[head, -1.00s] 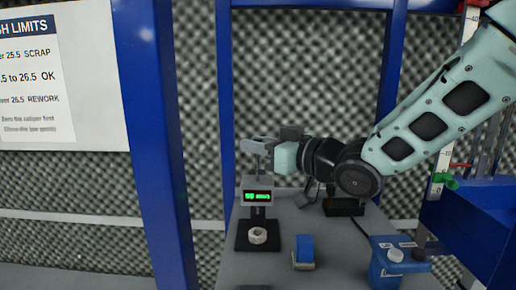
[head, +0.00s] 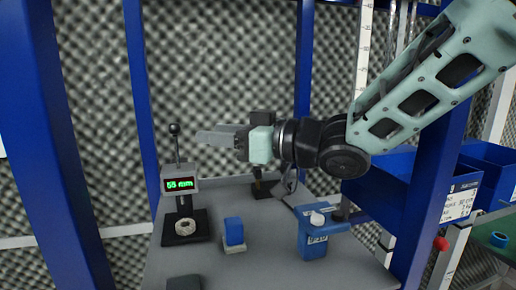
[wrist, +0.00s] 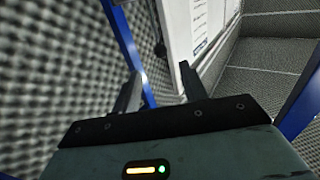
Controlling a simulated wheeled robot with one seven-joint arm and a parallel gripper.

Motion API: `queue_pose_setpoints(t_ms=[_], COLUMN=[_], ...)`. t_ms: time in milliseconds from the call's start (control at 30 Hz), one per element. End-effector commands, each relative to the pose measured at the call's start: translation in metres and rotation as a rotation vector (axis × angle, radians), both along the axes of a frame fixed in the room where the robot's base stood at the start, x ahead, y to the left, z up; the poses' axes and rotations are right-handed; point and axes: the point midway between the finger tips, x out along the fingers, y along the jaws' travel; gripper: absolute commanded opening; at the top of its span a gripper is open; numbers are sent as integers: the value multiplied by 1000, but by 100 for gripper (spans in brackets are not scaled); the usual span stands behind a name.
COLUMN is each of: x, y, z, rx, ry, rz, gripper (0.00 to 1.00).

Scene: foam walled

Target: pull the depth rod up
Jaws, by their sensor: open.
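The depth gauge (head: 180,184) stands on a black base at the left of the grey bench, with a green lit display. Its depth rod (head: 176,150) rises upright from the top and ends in a black ball knob (head: 174,129). A pale ring (head: 183,226) lies on the base below. My gripper (head: 205,137) is level, pointing left, just right of the knob and apart from it. Its fingers are open and empty. In the wrist view a small dark round thing (wrist: 160,48), which looks like the knob, shows beyond and between the fingertips.
A blue block (head: 234,231) stands right of the gauge. Blue bins (head: 432,195) hang at the right. Blue posts (head: 142,90) and foam walls close in the bench.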

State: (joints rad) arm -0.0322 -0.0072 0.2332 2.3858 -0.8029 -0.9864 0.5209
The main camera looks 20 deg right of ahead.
Motion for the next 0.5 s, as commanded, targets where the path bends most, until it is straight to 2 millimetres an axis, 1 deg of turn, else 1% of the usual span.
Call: queue_pose_setpoints(t_ms=[33,200,333,500], x=[-7,-28,-38,-45], y=[-11,-37,-51,-58], z=[-2,-1,-1,0], rx=[-2,-1,0,0], ry=[-4,-4,-2,0], rz=[-6,-5,-3,-1], gripper=[44,44,44,44])
